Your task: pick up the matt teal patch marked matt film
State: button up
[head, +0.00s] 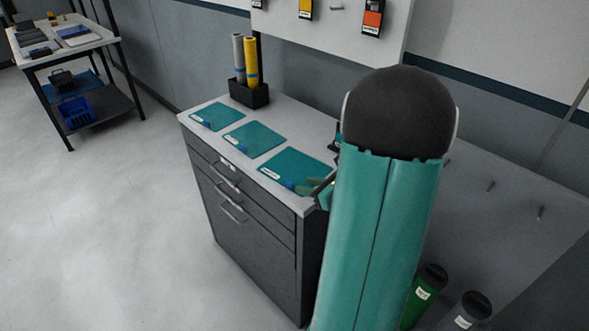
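Three teal patches lie flat in a row on the light grey top of a dark drawer cabinet (262,235): a left patch (218,114), a middle patch (254,138) and a right patch (298,163). Each has a small white label and a blue bit at its front edge. The labels are too small to read, so I cannot tell which is the matt film. My gripper (322,189) is mostly hidden behind my teal arm. Its visible part is at the front right corner of the right patch; I cannot tell whether it touches it. Its opening is unclear.
A black holder (249,95) with a grey roll and a yellow roll stands at the back of the cabinet top. A pegboard with hanging tools is behind. A shelf table (68,45) stands far left. Green and dark cylinders stand at lower right. The left floor is clear.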

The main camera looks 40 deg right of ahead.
aim_at(288, 181)
jog(key=x, duration=0.8)
jog(key=shift+w, duration=0.35)
grip_shut()
